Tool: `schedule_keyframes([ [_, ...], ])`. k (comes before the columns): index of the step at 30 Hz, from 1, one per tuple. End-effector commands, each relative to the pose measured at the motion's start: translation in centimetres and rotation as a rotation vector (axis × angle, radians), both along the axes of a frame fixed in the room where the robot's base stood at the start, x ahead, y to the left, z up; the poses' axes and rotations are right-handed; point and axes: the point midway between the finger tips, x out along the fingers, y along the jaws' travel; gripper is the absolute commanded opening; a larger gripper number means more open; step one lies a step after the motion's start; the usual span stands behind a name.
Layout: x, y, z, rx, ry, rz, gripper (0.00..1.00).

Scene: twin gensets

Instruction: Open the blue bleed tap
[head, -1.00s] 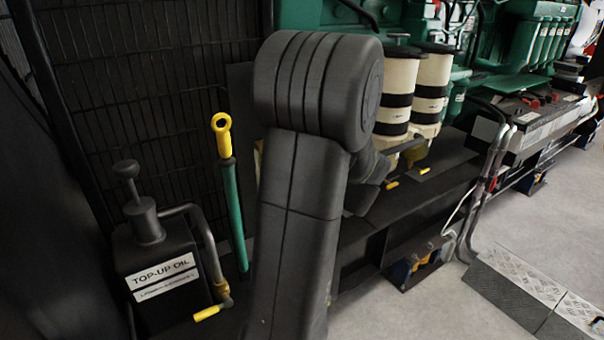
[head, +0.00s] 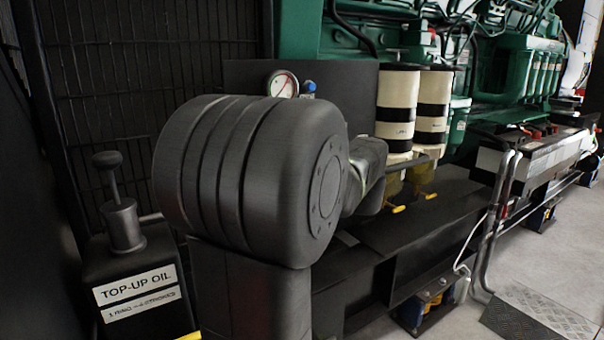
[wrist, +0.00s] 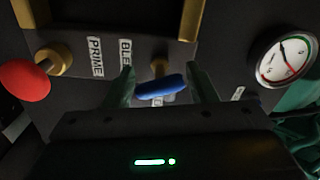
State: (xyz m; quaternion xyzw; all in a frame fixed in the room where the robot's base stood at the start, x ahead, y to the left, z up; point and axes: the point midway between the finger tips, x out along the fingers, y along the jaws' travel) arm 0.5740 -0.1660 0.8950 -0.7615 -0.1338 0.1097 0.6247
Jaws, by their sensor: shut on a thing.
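The blue bleed tap (wrist: 161,87) shows in the wrist view as a short blue handle on a brass stem, on a dark panel. A partly hidden "BLE…" label is beside it. My gripper (wrist: 163,84) has one finger at each end of the blue handle and is shut on it. The handle lies nearly level in this view, slightly tilted. In the head view my arm's thick joint hides the gripper and the tap.
A red knob (wrist: 25,81) on a brass stem is left of the tap, near a PRIME label. A round gauge (wrist: 283,58) is at the right; brass-coloured pipes are above. In the head view, cream-and-black filter cylinders (head: 397,108) and a top-up oil can (head: 135,275) flank my arm.

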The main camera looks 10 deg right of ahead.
Motion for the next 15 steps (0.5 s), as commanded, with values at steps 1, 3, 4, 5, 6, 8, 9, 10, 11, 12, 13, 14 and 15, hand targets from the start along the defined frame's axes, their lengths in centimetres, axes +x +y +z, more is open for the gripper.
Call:
schedule_keyframes([
  [1,-0.01,0.05,-0.09,-0.012,-0.008,0.001,0.29],
  [3,-0.01,0.06,-0.03,-0.026,-0.011,0.001,0.29],
  [4,-0.01,0.06,-0.02,-0.029,-0.013,0.001,0.29],
  [5,-0.02,0.05,0.0,-0.033,-0.014,0.001,0.29],
  [6,-0.02,0.05,0.03,-0.036,-0.014,0.001,0.29],
  [8,-0.02,0.05,0.06,-0.04,-0.015,0.001,0.29],
  [9,-0.02,0.05,0.08,-0.041,-0.016,0.001,0.29],
  [10,-0.02,0.05,0.09,-0.041,-0.016,0.001,0.29],
  [11,-0.02,0.05,0.1,-0.041,-0.016,0.001,0.29],
  [12,-0.01,0.05,0.11,-0.041,-0.016,0.001,0.29],
  [13,-0.01,0.05,0.11,-0.041,-0.016,0.001,0.29],
  [14,-0.01,0.05,0.11,-0.041,-0.016,0.001,0.29],
  [15,-0.01,0.05,0.11,-0.041,-0.016,0.001,0.29],
])
